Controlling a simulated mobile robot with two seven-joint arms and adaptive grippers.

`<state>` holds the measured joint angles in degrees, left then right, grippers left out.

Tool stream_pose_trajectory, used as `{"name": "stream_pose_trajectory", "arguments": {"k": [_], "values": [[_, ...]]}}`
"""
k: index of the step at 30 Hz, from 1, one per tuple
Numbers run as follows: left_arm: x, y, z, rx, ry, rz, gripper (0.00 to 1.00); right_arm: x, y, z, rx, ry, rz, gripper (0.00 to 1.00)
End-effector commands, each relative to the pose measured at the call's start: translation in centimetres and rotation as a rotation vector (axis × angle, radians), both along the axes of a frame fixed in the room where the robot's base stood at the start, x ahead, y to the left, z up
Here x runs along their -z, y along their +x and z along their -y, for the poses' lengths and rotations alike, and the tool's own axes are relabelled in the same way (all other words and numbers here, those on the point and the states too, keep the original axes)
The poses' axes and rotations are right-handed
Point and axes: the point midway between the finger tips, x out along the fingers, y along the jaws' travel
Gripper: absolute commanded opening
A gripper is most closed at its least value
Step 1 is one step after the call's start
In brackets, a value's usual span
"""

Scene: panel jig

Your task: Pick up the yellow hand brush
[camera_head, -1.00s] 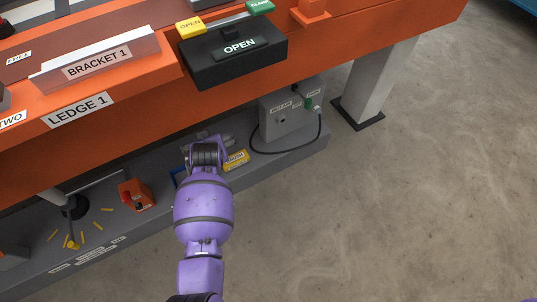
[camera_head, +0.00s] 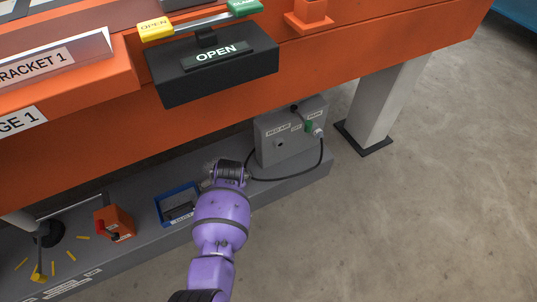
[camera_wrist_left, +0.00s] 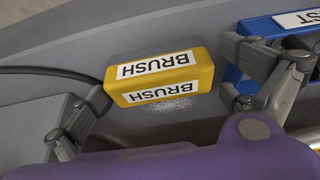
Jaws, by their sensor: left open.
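The yellow hand brush (camera_wrist_left: 160,75) with white BRUSH labels lies on the grey lower shelf in the left wrist view. My left gripper (camera_wrist_left: 168,88) is open, with one finger on each side of the brush and visible gaps between fingers and brush. In the head view my purple left arm reaches down to the shelf, and its gripper (camera_head: 222,172) hides the brush. My right gripper is not in view.
A blue tray (camera_head: 163,208) sits left of the gripper; its edge is close to one finger in the wrist view. A grey box (camera_head: 275,147) with a black cable stands to the right. An orange box (camera_head: 115,222) is farther left. The orange bench overhangs the shelf.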

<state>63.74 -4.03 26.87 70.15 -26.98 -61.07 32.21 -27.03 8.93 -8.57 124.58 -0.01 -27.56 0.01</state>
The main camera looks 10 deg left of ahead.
Motion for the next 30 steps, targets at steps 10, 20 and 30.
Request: {"name": "stream_pose_trajectory", "arguments": {"k": [10,20,30], "values": [[0.6,0.4,-0.1,0.000,-0.001,0.004,0.92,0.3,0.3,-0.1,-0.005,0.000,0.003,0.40],[0.6,0.4,-0.1,0.001,-0.001,0.004,0.57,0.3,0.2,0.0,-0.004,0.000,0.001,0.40],[-0.4,0.4,-0.1,0.000,-0.001,0.004,0.57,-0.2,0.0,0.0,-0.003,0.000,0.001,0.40]]}}
